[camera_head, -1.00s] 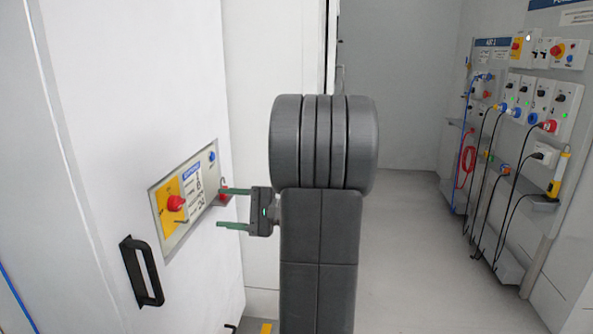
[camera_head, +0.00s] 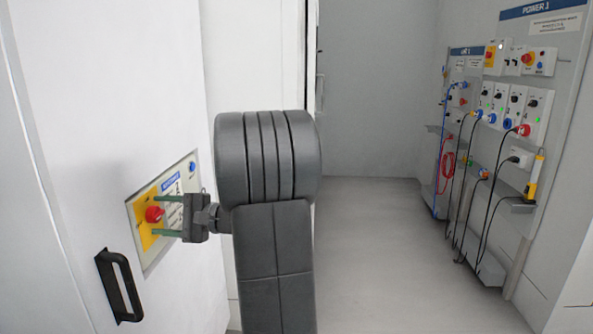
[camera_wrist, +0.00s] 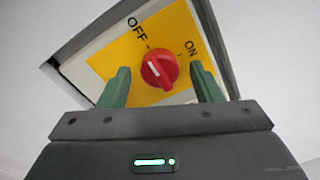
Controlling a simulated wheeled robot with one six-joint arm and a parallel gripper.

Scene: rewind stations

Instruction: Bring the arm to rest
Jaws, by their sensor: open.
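My gripper (camera_head: 168,217) is open, its two green fingers pointing left toward the control panel on the white cabinet. In the wrist view my gripper (camera_wrist: 163,88) has its fingers apart, one on each side of the red rotary knob (camera_wrist: 159,69) in the picture. I cannot tell whether they touch it. The knob sits on a yellow plate (camera_wrist: 124,57) marked OFF and ON, its white mark pointing toward the OFF side. In the head view the red knob (camera_head: 154,214) shows just left of the fingertips. My arm stands upright in the middle.
A black handle (camera_head: 118,287) is on the cabinet door (camera_head: 90,120) below the panel. A blue button (camera_head: 192,167) is at the panel's upper right. At the right, a wall station (camera_head: 515,110) carries sockets, switches and hanging cables. The grey floor (camera_head: 380,250) between is clear.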

